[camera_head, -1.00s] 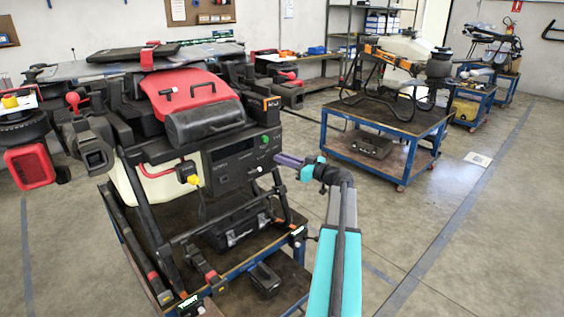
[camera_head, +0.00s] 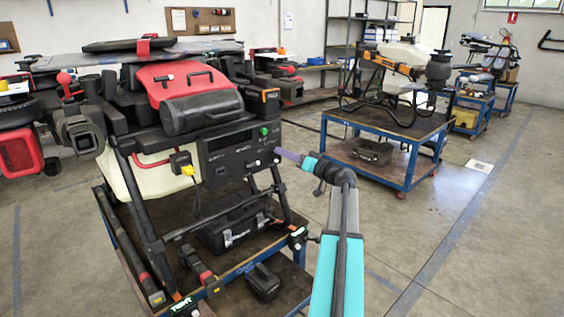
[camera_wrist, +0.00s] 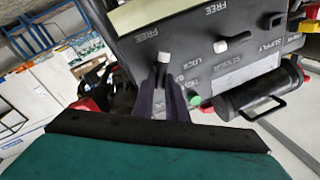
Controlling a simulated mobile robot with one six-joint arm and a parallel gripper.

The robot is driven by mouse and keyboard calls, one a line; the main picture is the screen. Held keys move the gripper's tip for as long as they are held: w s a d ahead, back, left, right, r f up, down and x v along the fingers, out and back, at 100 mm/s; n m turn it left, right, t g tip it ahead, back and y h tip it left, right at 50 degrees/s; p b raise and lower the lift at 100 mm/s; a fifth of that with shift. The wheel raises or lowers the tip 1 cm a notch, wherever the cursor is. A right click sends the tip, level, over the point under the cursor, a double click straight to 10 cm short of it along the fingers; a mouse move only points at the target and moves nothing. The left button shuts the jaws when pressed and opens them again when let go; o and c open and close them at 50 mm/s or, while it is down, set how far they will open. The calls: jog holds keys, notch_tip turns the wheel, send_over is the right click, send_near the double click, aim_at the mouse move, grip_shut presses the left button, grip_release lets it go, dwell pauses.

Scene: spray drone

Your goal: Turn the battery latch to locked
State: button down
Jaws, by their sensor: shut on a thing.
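The drone's black control panel (camera_head: 230,152) faces my arm in the head view. My gripper (camera_head: 279,152) reaches its right side with purple fingers. In the wrist view my gripper (camera_wrist: 162,72) is shut on a small white-tipped latch lever (camera_wrist: 163,57). The word FREE stands to its upper left and LOCK to its right. My fingers hide part of the lever and some lettering below it. A second white-tipped lever (camera_wrist: 220,46) stands apart to the right, near the words SENSOR and SUPPLY, with another FREE above it.
A green button (camera_wrist: 195,100) and a black cylinder with a handle (camera_wrist: 260,95) lie close to my fingers. A yellow plug (camera_head: 187,170) hangs at the panel's left. A blue cart (camera_head: 385,165) stands behind at right.

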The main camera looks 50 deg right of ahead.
jog(key=shift+f+m+t+h+b, duration=0.4)
jog(key=shift+m+b, duration=0.65)
jog(key=shift+m, duration=1.3)
jog(key=shift+f+m+t+h+b, duration=0.2)
jog(key=shift+m+h+b, duration=0.6)
jog(key=shift+m, duration=1.6)
jog(key=shift+f+m+t+h+b, duration=0.1)
jog(key=shift+f+m+h+b, duration=0.25)
jog(key=shift+m+b, duration=1.45)
jog(key=shift+m+p, duration=0.55)
jog(key=shift+m, duration=0.2)
jog(key=c, duration=1.8)
grip_release()
jog(key=shift+w, duration=0.1)
jog(key=shift+o, duration=0.2)
jog(key=shift+d, duration=0.1)
